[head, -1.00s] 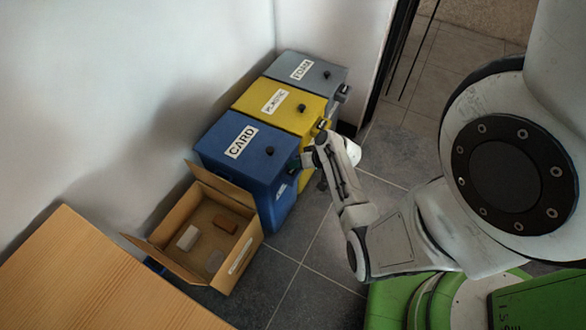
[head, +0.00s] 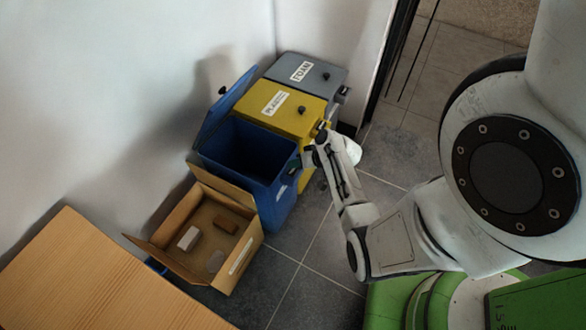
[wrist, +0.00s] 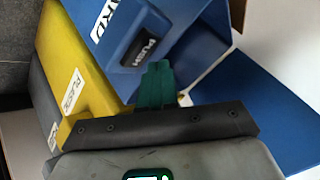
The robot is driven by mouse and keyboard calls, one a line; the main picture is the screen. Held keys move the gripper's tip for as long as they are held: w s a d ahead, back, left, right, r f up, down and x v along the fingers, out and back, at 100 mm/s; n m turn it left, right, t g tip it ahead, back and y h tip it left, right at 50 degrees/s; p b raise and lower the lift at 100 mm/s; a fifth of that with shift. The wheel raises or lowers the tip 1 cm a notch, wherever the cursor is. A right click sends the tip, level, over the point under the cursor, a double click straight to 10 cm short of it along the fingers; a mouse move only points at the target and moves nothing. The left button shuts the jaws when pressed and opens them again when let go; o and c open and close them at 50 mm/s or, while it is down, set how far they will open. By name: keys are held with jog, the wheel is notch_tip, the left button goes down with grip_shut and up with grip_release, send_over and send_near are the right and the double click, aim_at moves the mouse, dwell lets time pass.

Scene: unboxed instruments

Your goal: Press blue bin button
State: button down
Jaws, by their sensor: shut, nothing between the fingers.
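The blue bin (head: 277,205) stands nearest in the bin row. Its lid (head: 222,108) is up, leaning toward the wall, and the inside looks dark and empty. In the wrist view, the bin's black button marked PUSH (wrist: 138,52) is on a raised blue housing beside a white label ending in ARD. My gripper (wrist: 157,72) has its teal fingers shut and empty, with the tips close below the button. I cannot tell whether they touch it. In the head view my gripper (head: 298,165) is at the bin's upper front edge, partly hidden by my wrist.
A yellow plastic bin (head: 300,121) and a grey foam bin (head: 322,74) stand closed behind the blue one. An open cardboard box (head: 202,270) with a white and a brown block sits beside it. A wooden table (head: 90,280) is at lower left. Tiled floor in front is clear.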

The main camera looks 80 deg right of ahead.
aim_at(296, 170)
notch_tip(296, 170, up, 5)
jog(key=p, duration=0.4)
jog(key=shift+p, duration=0.3)
dwell(0.8)
